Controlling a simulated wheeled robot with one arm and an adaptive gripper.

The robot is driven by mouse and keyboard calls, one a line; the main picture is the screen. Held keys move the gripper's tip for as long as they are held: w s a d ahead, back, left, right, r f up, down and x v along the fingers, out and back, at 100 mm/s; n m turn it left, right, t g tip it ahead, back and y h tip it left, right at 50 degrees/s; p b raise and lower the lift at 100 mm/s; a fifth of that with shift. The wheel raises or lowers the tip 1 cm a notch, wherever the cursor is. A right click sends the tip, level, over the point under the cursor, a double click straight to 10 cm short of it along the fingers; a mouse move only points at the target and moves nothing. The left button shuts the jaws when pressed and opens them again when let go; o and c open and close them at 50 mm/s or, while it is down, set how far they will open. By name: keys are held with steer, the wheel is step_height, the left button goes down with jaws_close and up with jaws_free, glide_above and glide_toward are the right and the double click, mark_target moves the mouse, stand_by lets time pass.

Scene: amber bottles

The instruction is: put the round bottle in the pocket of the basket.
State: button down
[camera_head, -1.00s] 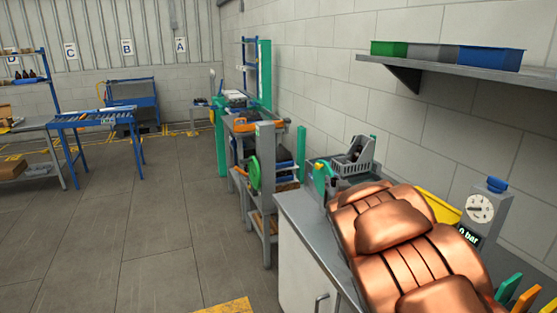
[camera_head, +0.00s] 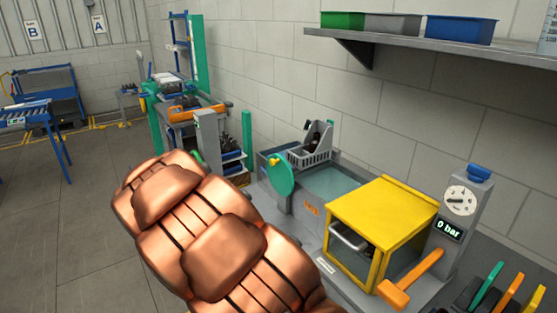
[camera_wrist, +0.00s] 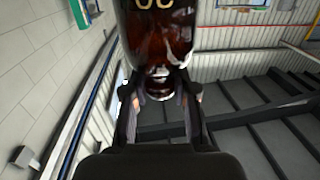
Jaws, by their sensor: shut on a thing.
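In the wrist view, a dark amber bottle (camera_wrist: 157,38) with pale lettering is between the fingers of my gripper (camera_wrist: 160,97). The fingers are shut on its narrow end, and its wide body extends beyond them, cut off by the top of the picture. It looks rounded. In the head view, my copper arm fills the lower middle, and the gripper and held bottle are hidden. A grey slotted basket (camera_head: 312,157) stands at the back of the bench, beyond the arm. A dark object (camera_head: 318,134) shows in its upper part; I cannot tell what it is.
A water-filled tank (camera_head: 335,187) with a green round lid (camera_head: 280,174) is by the basket. In front stand a yellow-framed box (camera_head: 382,208), an orange-handled lever (camera_head: 412,280) and a gauge post (camera_head: 460,202). A shelf (camera_head: 420,43) with bins hangs above.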

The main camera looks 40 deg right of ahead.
steer(key=w+d+r+m+h+b, duration=0.1)
steer(key=d+r+b, duration=0.1)
steer(key=d, duration=1.1)
steer(key=w+d+r+m+h+b, duration=0.1)
steer(key=w+d+r+b, duration=0.1)
steer(key=d, duration=1.1)
steer(key=s+d+r+m+g+h+b, duration=0.15)
steer(key=s+d, duration=0.25)
steer(key=d, duration=0.5)
steer(key=s+d+m+h, duration=0.1)
steer(key=s+d+h, duration=0.3)
steer(key=d, duration=0.5)
steer(key=s+d+r+m+g+h, duration=0.1)
steer(key=s+d, duration=0.4)
steer(key=d, duration=0.4)
steer(key=shift+y, duration=0.25)
steer(key=shift+s+d+f+b, duration=0.2)
steer(key=shift+f+b, duration=0.25)
steer(key=shift+f, duration=2.1)
steer(key=shift+s+d+f+b, duration=0.15)
steer(key=shift+f+b, duration=0.25)
steer(key=shift+f, duration=2.15)
steer(key=shift+w+f, duration=0.1)
steer(key=shift+f, duration=0.05)
steer(key=c, duration=0.9)
jaws_free()
